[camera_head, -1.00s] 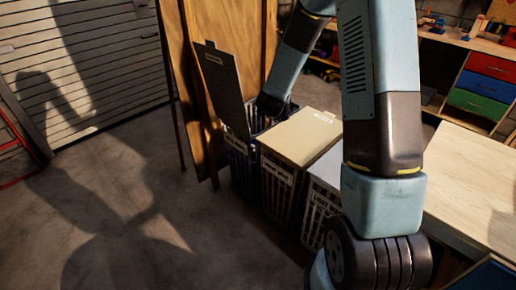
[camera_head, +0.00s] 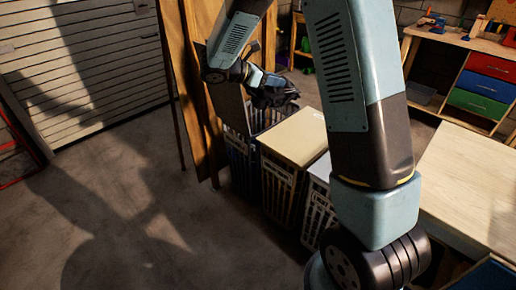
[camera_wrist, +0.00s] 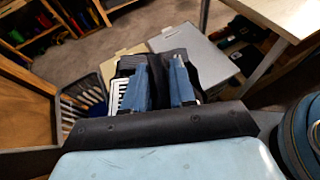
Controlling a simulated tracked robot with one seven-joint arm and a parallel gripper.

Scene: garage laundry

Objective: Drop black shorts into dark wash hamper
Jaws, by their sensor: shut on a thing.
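The black shorts (camera_head: 278,98) are a dark bunched cloth hanging from my gripper (camera_head: 266,86), above the open hamper at the far left of the row. In the wrist view my gripper (camera_wrist: 160,62) shows two blue fingers with the dark cloth (camera_wrist: 208,62) around and beyond them. The dark wash hamper (camera_head: 241,168) is a dark blue slatted basket with its lid (camera_head: 228,106) raised. Its rim shows just below the cloth. My arm covers part of the lid, and the inside of the hamper is mostly hidden.
A hamper with a closed beige lid (camera_head: 295,138) stands beside it, then one with a grey lid (camera_head: 321,168). Wooden boards (camera_head: 201,125) lean behind the dark hamper. A wooden table (camera_head: 465,185) is at the right. The floor (camera_head: 150,220) at the left is clear.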

